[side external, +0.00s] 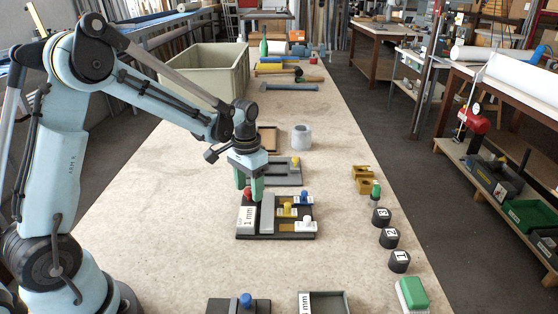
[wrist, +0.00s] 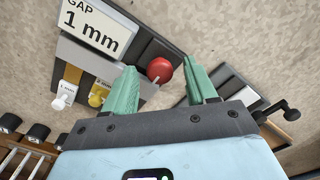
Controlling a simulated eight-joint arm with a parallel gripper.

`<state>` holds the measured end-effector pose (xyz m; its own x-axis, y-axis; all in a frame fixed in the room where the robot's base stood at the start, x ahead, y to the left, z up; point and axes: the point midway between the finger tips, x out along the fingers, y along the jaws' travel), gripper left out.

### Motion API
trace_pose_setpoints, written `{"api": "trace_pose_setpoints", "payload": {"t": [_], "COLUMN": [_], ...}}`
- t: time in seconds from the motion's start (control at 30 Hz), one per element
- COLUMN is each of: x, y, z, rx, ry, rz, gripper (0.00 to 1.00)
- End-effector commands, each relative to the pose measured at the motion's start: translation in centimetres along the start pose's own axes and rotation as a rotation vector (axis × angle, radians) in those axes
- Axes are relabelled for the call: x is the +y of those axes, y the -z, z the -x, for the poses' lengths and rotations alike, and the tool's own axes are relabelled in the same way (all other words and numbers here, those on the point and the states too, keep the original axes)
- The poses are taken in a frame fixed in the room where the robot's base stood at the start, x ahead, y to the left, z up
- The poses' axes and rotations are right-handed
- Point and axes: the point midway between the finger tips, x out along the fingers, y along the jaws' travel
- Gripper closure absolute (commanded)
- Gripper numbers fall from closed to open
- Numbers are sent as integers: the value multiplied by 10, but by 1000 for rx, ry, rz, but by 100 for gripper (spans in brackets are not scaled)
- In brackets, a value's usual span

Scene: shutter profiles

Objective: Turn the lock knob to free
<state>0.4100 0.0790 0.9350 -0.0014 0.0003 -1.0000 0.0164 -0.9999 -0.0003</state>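A dark fixture (side external: 276,235) lies on the bench with a white "GAP 1 mm" plate (side external: 248,220) at its left end; the plate also shows in the wrist view (wrist: 93,27). In the wrist view the red knob (wrist: 159,69) appears between my two green fingers. My gripper (side external: 249,187) is open, pointing down over the knob, with a gap on each side. Contact is not visible.
Yellow (side external: 287,208), blue (side external: 304,197) and white (side external: 309,226) knobs sit on the fixture's right side. Behind it lies another dark plate (side external: 290,179). Numbered black blocks (side external: 390,238) stand at right.

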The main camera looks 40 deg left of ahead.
Motion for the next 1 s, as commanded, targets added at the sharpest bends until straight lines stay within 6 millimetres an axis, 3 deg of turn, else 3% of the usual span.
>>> {"api": "trace_pose_setpoints", "payload": {"t": [0.37,0.8,1.0], "x": [0,0,0], "y": [0,0,0], "z": [12,88,112], "rx": [1,1,1], "ry": [0,0,0], "rz": [-1,-1,0], "gripper": [43,43,43]}}
